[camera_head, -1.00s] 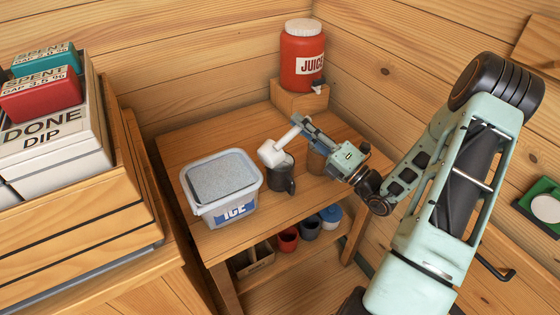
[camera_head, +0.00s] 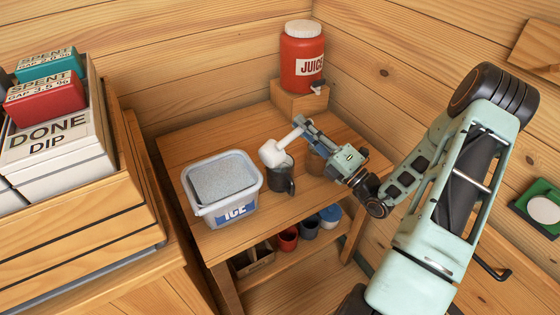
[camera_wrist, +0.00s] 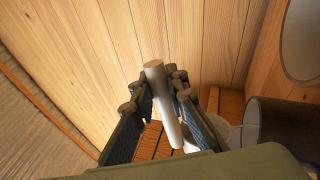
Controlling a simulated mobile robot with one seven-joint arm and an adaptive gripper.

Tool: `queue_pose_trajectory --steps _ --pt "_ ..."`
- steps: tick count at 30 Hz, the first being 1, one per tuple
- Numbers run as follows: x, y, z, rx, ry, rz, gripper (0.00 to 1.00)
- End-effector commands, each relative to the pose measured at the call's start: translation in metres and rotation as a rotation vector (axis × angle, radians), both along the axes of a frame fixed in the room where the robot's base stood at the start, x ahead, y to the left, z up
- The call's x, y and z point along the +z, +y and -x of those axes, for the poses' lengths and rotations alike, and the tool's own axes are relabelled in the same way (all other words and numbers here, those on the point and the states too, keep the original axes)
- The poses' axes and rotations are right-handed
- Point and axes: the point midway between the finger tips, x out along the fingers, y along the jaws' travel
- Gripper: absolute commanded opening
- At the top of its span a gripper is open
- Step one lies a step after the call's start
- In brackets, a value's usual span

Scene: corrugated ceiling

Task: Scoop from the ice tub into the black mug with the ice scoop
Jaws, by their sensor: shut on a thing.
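The white ice scoop (camera_head: 272,154) has its head tilted just above the mouth of the black mug (camera_head: 281,180). My gripper (camera_head: 302,124) is shut on the scoop's handle, and the wrist view shows the handle (camera_wrist: 160,95) between the two fingers (camera_wrist: 158,105). The mug stands upright on the wooden table, with its handle toward the lower right. The ice tub (camera_head: 242,206), a white square tub with a blue label and a grey granular fill, stands left of the mug. I cannot tell what the scoop or mug holds inside.
A red juice dispenser (camera_head: 302,62) stands on a wooden block at the back. A lower shelf (camera_head: 290,277) holds several cups and a small crate. Crates with boxes (camera_head: 50,140) stand at left.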

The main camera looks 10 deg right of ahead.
Motion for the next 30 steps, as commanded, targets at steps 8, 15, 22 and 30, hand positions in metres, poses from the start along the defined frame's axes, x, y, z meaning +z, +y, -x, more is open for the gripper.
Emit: queue_pose_trajectory --steps 8,15,22,30 --pt "-0.0013 -0.0026 -0.0016 0.0 0.016 -0.028 0.0" --pt "-0.0034 -0.0045 -0.0028 -0.001 0.03 -0.05 0.0" --pt "-0.0054 -0.0061 -0.0038 -0.001 0.044 -0.071 0.0" --pt "-0.0078 -0.0081 -0.005 0.0 0.06 -0.096 0.0"
